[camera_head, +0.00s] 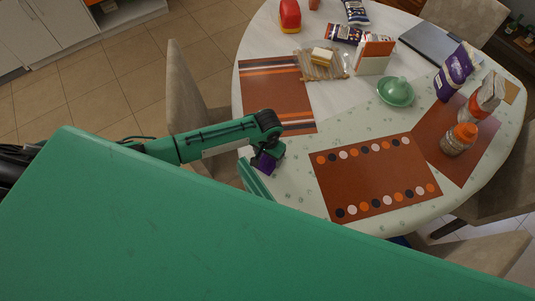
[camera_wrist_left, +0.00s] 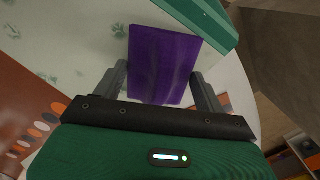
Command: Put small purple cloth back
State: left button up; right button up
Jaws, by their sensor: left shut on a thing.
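The small purple cloth (camera_wrist_left: 162,62) is a flat purple piece between the two fingers of my left gripper (camera_wrist_left: 160,88) in the left wrist view. My left gripper is shut on it. In the head view the cloth (camera_head: 264,163) shows under my left gripper (camera_head: 262,170), at the left edge of the round table. The cloth is partly hidden there by the gripper, and whether it touches the table cannot be told. My right gripper is not in view.
The round table (camera_head: 300,190) holds a striped placemat (camera_head: 275,85), a dotted placemat (camera_head: 375,175), a green dome dish (camera_head: 396,92), a jar (camera_head: 459,139), a laptop (camera_head: 430,42) and several packages. A chair (camera_head: 185,90) stands at the left.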

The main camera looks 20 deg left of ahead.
pick_arm(q)
jog(key=o, duration=0.9)
notch_tip(320, 180, up, 12)
jog(key=shift+r+b, duration=0.1)
jog(key=shift+b, duration=0.85)
